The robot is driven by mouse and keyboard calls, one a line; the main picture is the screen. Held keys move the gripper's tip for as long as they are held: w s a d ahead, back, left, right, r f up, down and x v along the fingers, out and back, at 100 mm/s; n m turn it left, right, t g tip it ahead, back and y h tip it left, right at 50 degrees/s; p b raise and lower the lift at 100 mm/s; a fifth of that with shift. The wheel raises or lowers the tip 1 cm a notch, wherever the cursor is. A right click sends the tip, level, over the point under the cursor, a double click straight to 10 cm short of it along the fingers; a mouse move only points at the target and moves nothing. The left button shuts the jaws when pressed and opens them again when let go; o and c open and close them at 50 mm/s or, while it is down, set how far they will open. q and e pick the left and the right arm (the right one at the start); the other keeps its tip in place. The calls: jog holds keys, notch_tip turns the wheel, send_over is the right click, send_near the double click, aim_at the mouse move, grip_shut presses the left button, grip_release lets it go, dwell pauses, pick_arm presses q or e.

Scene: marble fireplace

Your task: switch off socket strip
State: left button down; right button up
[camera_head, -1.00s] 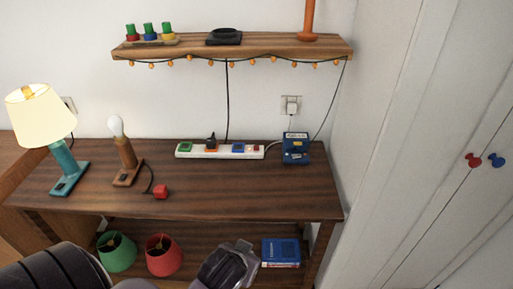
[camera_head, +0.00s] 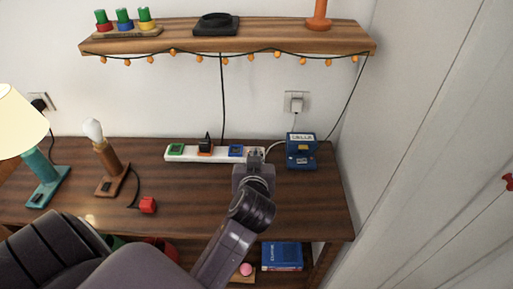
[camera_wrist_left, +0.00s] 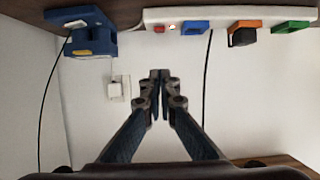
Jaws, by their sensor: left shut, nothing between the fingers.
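The white socket strip (camera_head: 220,155) lies along the back of the wooden table, with green, orange and blue coloured sockets. A black plug stands in the orange socket. In the left wrist view the strip (camera_wrist_left: 220,15) runs along the top, with a red switch (camera_wrist_left: 159,29) at its end and a small bright light beside it. My left gripper (camera_head: 255,155) is at the strip's right end and covers the switch in the head view. In the left wrist view the gripper's fingertips (camera_wrist_left: 160,73) are together and empty. Contact cannot be told. My right gripper is not in view.
A blue box (camera_head: 301,151) stands just right of the strip. A shelf with hanging lights (camera_head: 230,40) is above. A wall socket (camera_head: 296,101) is behind.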

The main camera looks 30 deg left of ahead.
pick_arm(q)
jog(key=x, duration=0.3)
jog(key=f+p+x, duration=0.1)
jog(key=x, duration=0.3)
jog(key=s+f+x, duration=0.1)
jog(key=x, duration=0.2)
jog(key=shift+w+d+f, duration=0.1)
jog(key=shift+w+f, duration=0.15)
jog(key=shift+f, duration=0.05)
jog(key=shift+s+d+f, duration=0.15)
jog(key=shift+f, duration=0.6)
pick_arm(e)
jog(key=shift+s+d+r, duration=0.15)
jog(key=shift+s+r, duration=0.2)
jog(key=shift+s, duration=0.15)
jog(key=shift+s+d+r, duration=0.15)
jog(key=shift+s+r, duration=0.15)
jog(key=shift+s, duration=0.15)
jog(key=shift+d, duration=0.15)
